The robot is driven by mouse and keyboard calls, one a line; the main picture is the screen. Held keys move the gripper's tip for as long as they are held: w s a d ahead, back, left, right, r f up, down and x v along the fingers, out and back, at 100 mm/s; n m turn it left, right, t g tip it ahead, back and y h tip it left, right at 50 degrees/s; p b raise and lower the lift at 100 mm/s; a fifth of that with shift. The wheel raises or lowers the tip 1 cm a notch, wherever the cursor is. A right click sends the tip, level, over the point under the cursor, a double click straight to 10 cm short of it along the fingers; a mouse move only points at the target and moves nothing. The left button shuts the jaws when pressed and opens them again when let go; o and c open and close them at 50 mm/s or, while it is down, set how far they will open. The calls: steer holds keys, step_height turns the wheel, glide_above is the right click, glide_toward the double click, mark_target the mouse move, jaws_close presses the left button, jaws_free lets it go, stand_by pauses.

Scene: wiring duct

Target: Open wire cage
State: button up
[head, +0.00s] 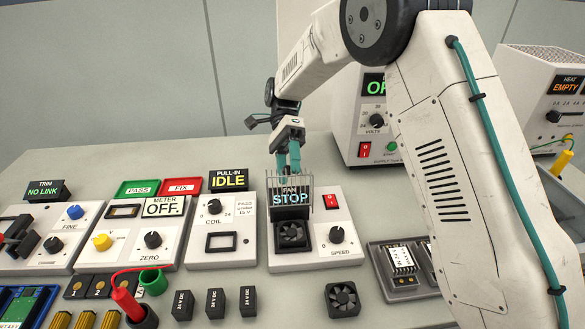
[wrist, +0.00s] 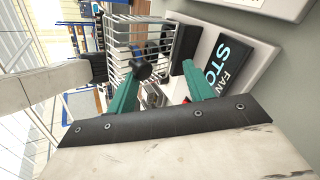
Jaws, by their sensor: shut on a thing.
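The wire cage (head: 275,190) belongs to the fan unit (head: 337,262). In the head view its bars stand up in front of the STOP display, above the black fan (head: 292,234), whose front looks uncovered. My gripper (head: 288,170) points down at the cage's top edge and is shut on the cage. In the wrist view the cage's pale bars (wrist: 118,42) lie just beyond the teal fingers (wrist: 160,82). A dark round knob (wrist: 138,70) shows by the left fingertip. The exact contact between fingers and cage is hard to see.
The fan unit has a red switch (head: 331,201) and a speed knob (head: 336,235). The coil unit (head: 219,255) stands close on the left. A grey tray (head: 405,285) is at the right. A loose fan (head: 342,299) and several black blocks (head: 216,303) lie in front.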

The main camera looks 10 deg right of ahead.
steer(key=s+d+r, duration=0.2)
steer(key=s, duration=0.5)
steer(key=s+d+r, duration=0.1)
steer(key=s+r, duration=0.2)
steer(key=s, duration=0.5)
steer(key=shift+s+d, duration=0.3)
steer(key=shift+d, duration=0.1)
